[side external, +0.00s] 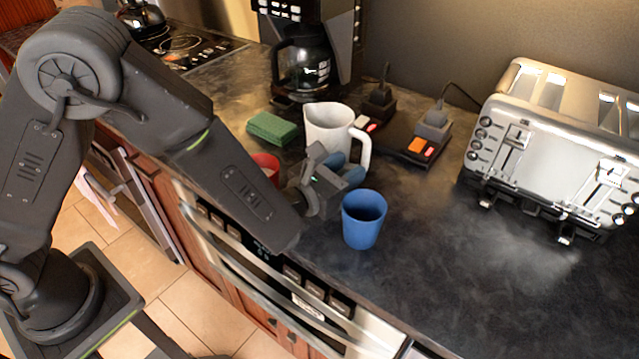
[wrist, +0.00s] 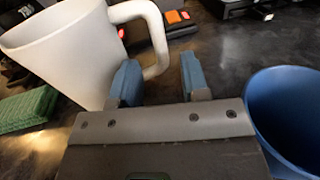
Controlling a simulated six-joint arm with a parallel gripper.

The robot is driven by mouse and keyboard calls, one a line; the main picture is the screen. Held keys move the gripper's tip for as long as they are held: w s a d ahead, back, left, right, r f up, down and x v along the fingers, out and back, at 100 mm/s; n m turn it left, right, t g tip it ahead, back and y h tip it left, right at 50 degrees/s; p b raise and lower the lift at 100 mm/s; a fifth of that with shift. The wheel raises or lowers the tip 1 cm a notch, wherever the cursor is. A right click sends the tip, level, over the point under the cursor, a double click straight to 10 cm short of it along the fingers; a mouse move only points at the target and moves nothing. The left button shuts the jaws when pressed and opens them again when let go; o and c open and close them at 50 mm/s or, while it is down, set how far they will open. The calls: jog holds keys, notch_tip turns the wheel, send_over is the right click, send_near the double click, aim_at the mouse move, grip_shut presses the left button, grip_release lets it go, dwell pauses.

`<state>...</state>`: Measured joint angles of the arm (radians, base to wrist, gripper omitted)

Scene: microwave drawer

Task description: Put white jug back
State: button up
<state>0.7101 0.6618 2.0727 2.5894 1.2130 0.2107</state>
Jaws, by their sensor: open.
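The white jug (side external: 328,129) stands upright on the dark counter, in front of the coffee maker, with its handle on the right. In the wrist view the jug (wrist: 65,50) fills the upper left, and its handle (wrist: 158,45) curves down just ahead of the fingers. My gripper (side external: 345,172) is low in front of the jug. In the wrist view its two blue fingers (wrist: 157,82) are apart with nothing held between them. The lower end of the handle is close to the left finger; I cannot tell if they touch.
A blue cup (side external: 363,220) stands close to the right of my gripper. A red cup (side external: 266,165) is partly hidden behind it. A green sponge (side external: 272,129), coffee maker (side external: 303,62), power strip (side external: 418,146) and toaster (side external: 555,140) stand around. The counter's right front is clear.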

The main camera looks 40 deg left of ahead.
jog(key=s, duration=0.2)
jog(key=s+a, duration=0.1)
jog(key=s, duration=0.5)
jog(key=shift+s+a, duration=0.15)
jog(key=shift+a, duration=0.15)
jog(key=a+r+n+g+y, duration=0.1)
jog(key=a+r+n+y, duration=0.3)
jog(key=r+n, duration=0.3)
jog(key=s+a+n+g+y, duration=0.4)
jog(key=a+n, duration=0.4)
jog(key=s+a+n+g+y, duration=0.3)
jog(key=s+a+n+g, duration=0.1)
jog(key=a+n, duration=0.35)
jog(key=s+d+r+n+g+h, duration=0.3)
jog(key=s+r+n+h, duration=0.3)
jog(key=n, duration=0.9)
jog(key=shift+s+n+h, duration=0.35)
jog(key=shift+s+h, duration=0.45)
jog(key=shift+s, duration=0.85)
